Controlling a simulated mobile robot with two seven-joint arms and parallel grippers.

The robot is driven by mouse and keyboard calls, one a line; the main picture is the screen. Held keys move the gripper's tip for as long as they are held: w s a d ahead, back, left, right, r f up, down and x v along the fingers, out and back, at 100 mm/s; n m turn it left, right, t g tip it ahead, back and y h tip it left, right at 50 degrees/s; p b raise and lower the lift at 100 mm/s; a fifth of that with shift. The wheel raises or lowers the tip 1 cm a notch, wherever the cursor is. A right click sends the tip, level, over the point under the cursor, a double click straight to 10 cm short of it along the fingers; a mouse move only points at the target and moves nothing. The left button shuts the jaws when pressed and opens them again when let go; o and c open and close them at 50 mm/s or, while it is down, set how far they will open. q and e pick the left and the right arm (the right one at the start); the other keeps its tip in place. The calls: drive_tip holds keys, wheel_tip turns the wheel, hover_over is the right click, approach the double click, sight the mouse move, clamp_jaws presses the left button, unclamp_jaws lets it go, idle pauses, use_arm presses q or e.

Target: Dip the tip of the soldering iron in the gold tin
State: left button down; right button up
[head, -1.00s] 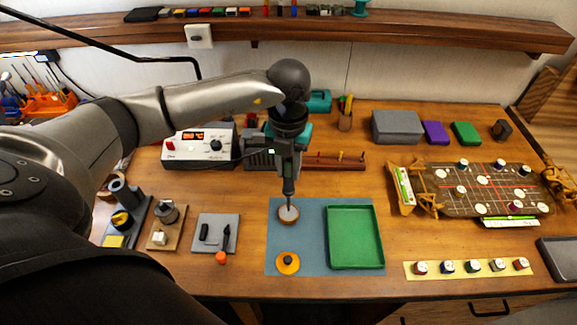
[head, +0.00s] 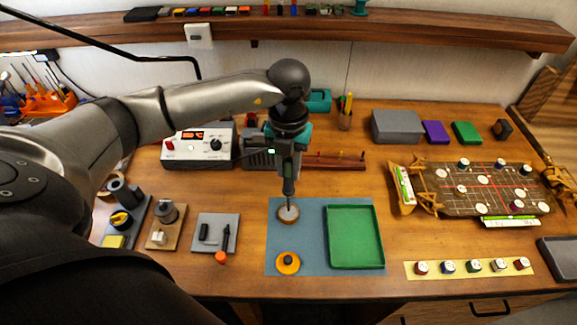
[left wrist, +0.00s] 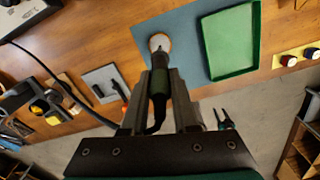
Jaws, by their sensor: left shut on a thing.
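My left gripper (head: 288,165) is shut on the soldering iron (head: 288,187), which points straight down. The iron's dark handle also shows between the fingers in the left wrist view (left wrist: 160,85). Its tip is at the gold tin (head: 288,215), a small round tin with a pale top on the blue mat (head: 310,262). The tin also shows in the left wrist view (left wrist: 160,42), just beyond the iron. The tip seems to be in or touching the pale top; the exact contact is too small to tell. My right gripper is not in view.
An orange round piece with a dark knob (head: 288,262) lies on the mat in front of the tin. A green tray (head: 355,237) lies to the right. A soldering station (head: 198,148) stands at the back left, and its cable runs to the iron.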

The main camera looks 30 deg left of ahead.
use_arm(q)
drive_tip(key=shift+f+b, duration=0.35)
drive_tip(key=shift+f, duration=0.15)
idle(0.7)
idle(4.0)
drive_tip(key=shift+r, duration=0.15)
idle(0.5)
drive_tip(key=shift+r+p, duration=1.95)
drive_tip(key=shift+r, duration=1)
drive_tip(key=shift+s, duration=0.1)
